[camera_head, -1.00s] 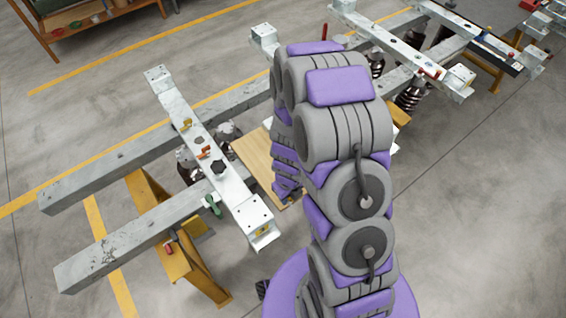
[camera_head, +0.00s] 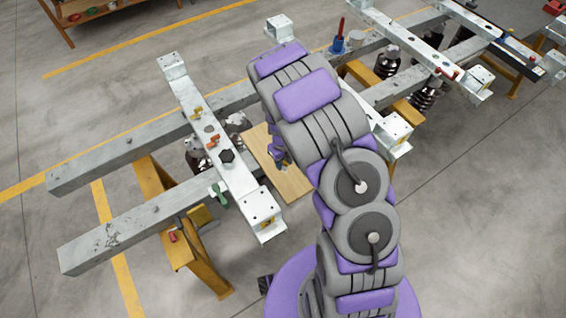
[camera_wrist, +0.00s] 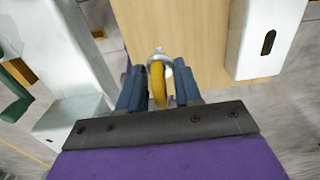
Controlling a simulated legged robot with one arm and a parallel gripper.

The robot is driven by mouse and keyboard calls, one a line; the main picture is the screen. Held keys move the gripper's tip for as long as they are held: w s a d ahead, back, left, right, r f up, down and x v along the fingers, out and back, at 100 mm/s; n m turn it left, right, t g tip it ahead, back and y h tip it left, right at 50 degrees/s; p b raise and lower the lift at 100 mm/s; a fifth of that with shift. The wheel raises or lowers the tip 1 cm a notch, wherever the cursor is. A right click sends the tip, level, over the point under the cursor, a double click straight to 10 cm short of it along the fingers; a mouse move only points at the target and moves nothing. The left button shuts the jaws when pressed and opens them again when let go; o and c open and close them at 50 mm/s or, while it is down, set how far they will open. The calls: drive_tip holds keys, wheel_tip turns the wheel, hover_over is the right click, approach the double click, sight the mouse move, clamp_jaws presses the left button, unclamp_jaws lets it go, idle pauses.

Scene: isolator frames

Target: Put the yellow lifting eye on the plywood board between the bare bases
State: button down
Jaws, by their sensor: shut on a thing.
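My gripper (camera_wrist: 158,78) is shut on the yellow lifting eye (camera_wrist: 159,88), which sits between the two dark blue fingers with a metal part at its far end. The plywood board (camera_wrist: 185,22) lies beyond the fingertips in the wrist view. In the head view the board (camera_head: 292,186) lies to the right of the left white beam, and my arm hides part of it. Whether the eye touches the board, I cannot tell.
Another white beam (camera_head: 392,132) is partly behind my arm. Yellow trestles (camera_head: 183,248) stand below. Bare floor lies at the lower right.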

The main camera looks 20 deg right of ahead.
drive_tip(key=shift+w, duration=0.7)
drive_tip(key=shift+w+f, duration=0.1)
drive_tip(key=shift+f, duration=0.25)
wheel_tip(320, 180, down, 3)
drive_tip(key=shift+f+b, duration=0.1)
drive_tip(key=shift+b, duration=0.6)
drive_tip(key=c, duration=0.8)
unclamp_jaws()
drive_tip(key=shift+r, duration=0.2)
